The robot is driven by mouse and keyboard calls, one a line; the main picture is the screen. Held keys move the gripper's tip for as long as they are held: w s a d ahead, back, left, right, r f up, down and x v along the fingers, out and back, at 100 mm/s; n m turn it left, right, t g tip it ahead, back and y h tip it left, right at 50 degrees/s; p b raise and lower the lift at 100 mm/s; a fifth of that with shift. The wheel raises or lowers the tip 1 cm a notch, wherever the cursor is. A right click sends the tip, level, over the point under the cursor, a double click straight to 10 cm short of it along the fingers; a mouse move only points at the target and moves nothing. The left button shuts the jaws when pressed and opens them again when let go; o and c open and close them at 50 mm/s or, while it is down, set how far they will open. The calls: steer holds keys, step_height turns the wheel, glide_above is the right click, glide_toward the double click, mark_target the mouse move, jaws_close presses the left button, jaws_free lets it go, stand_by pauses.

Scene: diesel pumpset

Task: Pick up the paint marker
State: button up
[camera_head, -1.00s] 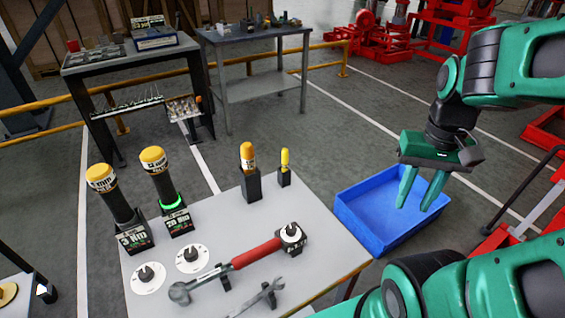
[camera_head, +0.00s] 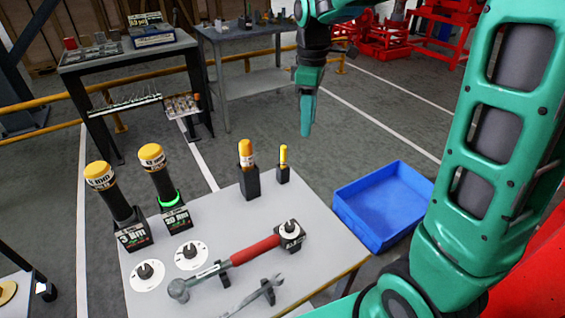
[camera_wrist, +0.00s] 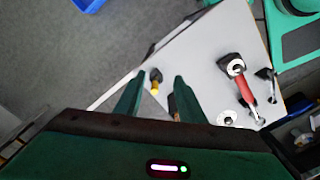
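Two upright yellow-capped pens stand in black holders on the grey table (camera_head: 330,250). The thicker one (camera_head: 246,155) has an orange-yellow cap and a pale band. The thinner one (camera_head: 284,155) is plain yellow. I cannot tell for sure which is the paint marker. My gripper (camera_head: 307,130) hangs above and beyond the thinner pen, seen edge-on. In the wrist view my gripper (camera_wrist: 159,74) has its two fingers apart and nothing held. The thinner pen (camera_wrist: 155,88) shows below, in the gap between the fingers. The thicker pen is mostly hidden by the right finger.
A torque wrench (camera_head: 250,252) and a spanner lie at the table's front. Two dark yellow-topped tools (camera_head: 154,175) stand in holders at left. A blue bin (camera_head: 385,205) is right of the table.

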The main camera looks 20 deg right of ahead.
mark_target(284, 146)
steer(key=w+a+n, duration=0.2)
steer(key=a, duration=0.1)
steer(key=w+a+n, duration=0.1)
steer(key=w+a, duration=0.1)
steer(key=shift+w+f, duration=0.1)
steer(key=shift+f, duration=0.3)
steer(key=shift+w+a+f, duration=0.1)
steer(key=shift+a+f, duration=0.05)
steer(key=shift+f, duration=0.1)
step_height(284, 146, down, 10)
steer(key=shift+f, duration=0.15)
jaws_close()
